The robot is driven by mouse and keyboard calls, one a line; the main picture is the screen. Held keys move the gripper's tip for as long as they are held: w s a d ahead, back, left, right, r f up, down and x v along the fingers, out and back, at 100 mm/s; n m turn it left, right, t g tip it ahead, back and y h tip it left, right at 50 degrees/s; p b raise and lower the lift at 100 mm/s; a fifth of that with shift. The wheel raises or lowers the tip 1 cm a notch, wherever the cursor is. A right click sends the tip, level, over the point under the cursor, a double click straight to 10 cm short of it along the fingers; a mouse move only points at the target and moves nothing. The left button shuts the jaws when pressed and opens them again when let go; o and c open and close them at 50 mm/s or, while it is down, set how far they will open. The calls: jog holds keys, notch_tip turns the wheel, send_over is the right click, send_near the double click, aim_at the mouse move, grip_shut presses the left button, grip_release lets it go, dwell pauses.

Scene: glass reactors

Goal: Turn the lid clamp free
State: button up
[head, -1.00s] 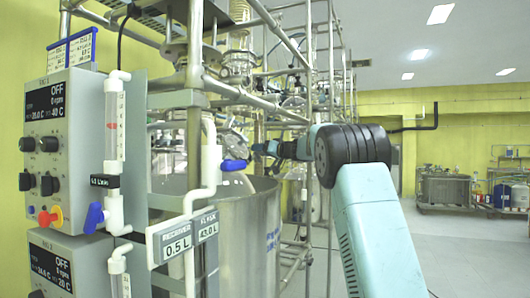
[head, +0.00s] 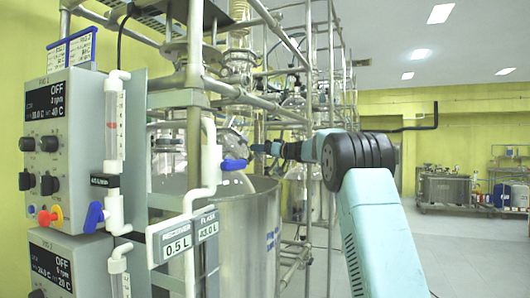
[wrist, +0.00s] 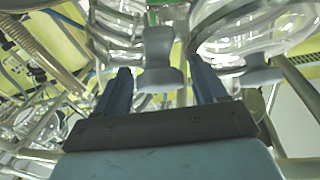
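A grey waisted knob, which looks like the lid clamp (wrist: 160,62), shows in the wrist view between the two blue fingers of my gripper (wrist: 159,70). Gaps show between it and both fingers, so the gripper looks open around or just behind it; the depth is unclear. In the head view my gripper (head: 266,147) is at the glass lid (head: 234,143) above the large steel vessel (head: 246,235). The clamp cannot be made out there.
Clear glass (wrist: 240,30) is close by at the upper right of the wrist view, with a second grey knob (wrist: 260,74) below it. Metal frame tubes (head: 262,103) surround the lid. A control box (head: 52,150) and white pipe (head: 209,160) stand at the left.

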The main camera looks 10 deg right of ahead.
jog(key=shift+s+d, duration=0.35)
jog(key=shift+d, duration=0.1)
jog(key=v, duration=1.2)
jog(key=shift+s+d+f, duration=0.15)
jog(key=shift+s+f, duration=0.05)
jog(key=shift+s, duration=0.15)
